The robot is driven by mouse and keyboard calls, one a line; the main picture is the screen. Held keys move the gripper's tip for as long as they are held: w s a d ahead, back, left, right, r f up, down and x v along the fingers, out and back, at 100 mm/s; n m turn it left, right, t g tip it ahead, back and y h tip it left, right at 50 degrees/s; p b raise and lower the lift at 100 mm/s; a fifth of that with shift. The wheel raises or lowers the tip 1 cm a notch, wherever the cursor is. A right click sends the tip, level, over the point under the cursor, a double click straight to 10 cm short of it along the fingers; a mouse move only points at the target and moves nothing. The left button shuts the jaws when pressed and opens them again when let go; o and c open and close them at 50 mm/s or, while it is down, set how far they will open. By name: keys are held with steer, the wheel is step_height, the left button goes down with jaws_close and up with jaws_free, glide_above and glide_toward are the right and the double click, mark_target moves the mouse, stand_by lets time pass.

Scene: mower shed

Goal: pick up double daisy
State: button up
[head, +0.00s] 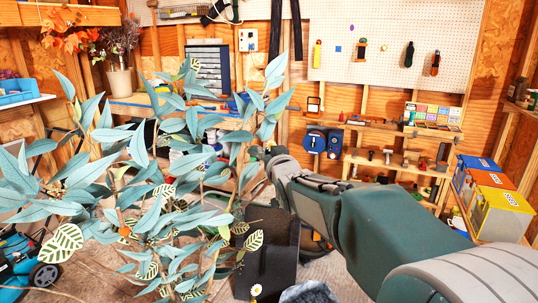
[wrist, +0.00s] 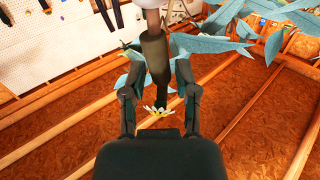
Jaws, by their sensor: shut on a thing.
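My gripper (head: 264,152) is reached out at the middle of the head view, beside the leafy plant. In the wrist view its two fingers (wrist: 157,60) are closed around a dark upright stalk. A small double daisy (wrist: 160,110) with white petals and a yellow centre shows at the near end of this stalk, between the fingers and close to the palm. In the head view, the held part is hidden behind leaves and my gripper. A small white daisy flower (head: 256,290) also shows at the bottom edge there; I cannot tell whether it is a separate one.
A big plant with blue-green leaves (head: 140,150) fills the left and crowds my gripper. A dark box (head: 265,250) stands below my arm. Yellow, red and blue bins (head: 500,215) stand at the right. A shelf with tools (head: 400,165) and a pegboard (head: 385,45) line the back wall.

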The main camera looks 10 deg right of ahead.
mark_target(270, 140)
steer(key=shift+r, duration=0.5)
steer(key=r, duration=0.2)
steer(key=shift+s+r, duration=0.25)
steer(key=shift+r, duration=0.05)
steer(key=s+d+r, duration=0.1)
steer(key=s+r, duration=0.8)
steer(key=s, duration=0.4)
steer(key=shift+s+d+r, duration=0.15)
steer(key=shift+s+d, duration=0.1)
steer(key=shift+d, duration=0.15)
